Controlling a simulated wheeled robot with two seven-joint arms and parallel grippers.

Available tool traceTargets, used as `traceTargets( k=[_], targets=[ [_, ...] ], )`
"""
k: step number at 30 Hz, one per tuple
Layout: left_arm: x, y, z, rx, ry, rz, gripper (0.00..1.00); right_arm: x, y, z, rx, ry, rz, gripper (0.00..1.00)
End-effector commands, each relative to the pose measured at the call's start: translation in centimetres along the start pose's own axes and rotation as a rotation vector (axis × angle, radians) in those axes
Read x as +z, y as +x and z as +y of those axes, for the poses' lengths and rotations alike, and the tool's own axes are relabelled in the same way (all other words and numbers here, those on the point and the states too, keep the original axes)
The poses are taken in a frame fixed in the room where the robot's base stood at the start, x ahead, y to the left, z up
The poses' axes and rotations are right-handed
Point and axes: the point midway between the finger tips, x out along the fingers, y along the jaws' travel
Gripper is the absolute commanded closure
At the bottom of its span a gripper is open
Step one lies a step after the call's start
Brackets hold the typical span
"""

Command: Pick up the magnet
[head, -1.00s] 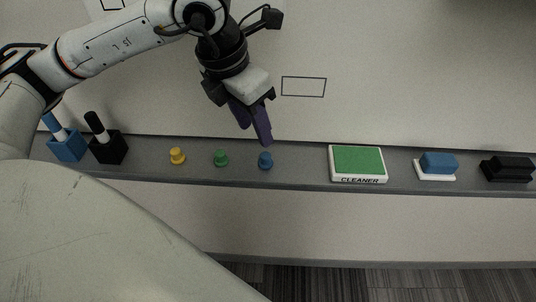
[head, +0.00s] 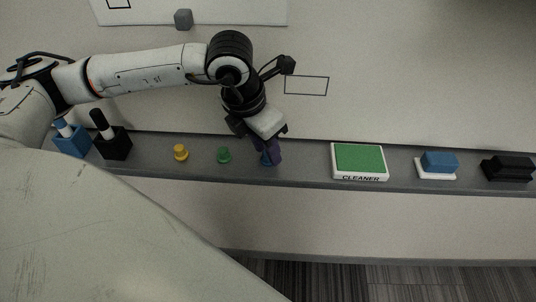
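Several small knob-shaped pieces that look like magnets stand in a row on the grey ledge: a yellow magnet (head: 181,153), a green magnet (head: 224,156) and a blue magnet (head: 265,161). My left gripper (head: 271,157) is down at the blue magnet, its purple fingers hiding most of it. Only a bit of blue shows beside the fingers. I cannot tell whether the fingers are around it or closed on it. A grey block (head: 183,19) sits on the whiteboard at the top. My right gripper is not in view.
On the ledge (head: 305,172), a blue holder (head: 73,143) and a black holder (head: 113,147) with markers stand left. To the right are the green cleaner box (head: 360,160), a blue eraser (head: 439,163) and a black eraser (head: 508,168). Ledge between blue magnet and cleaner is clear.

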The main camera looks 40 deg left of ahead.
Motion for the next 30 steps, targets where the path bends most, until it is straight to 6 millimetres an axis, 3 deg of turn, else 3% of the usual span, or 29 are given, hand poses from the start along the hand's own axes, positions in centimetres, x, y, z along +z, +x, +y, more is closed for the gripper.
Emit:
traceTargets(
  k=[1, 5, 14, 30],
  targets=[
    [0.0, 0.0, 0.0, 0.0, 0.0, 0.0, 0.77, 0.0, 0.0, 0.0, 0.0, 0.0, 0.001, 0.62],
    [0.0, 0.0, 0.0, 0.0, 0.0, 0.0, 0.99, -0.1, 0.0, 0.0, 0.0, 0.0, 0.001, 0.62],
    [0.1, -0.3, 0.0, 0.001, 0.0, -0.002, 1.0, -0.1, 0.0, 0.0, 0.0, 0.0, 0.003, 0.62],
    [2.6, -8.9, 0.0, 0.0, 0.0, -0.003, 1.0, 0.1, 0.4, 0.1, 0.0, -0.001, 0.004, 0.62]
  ],
)
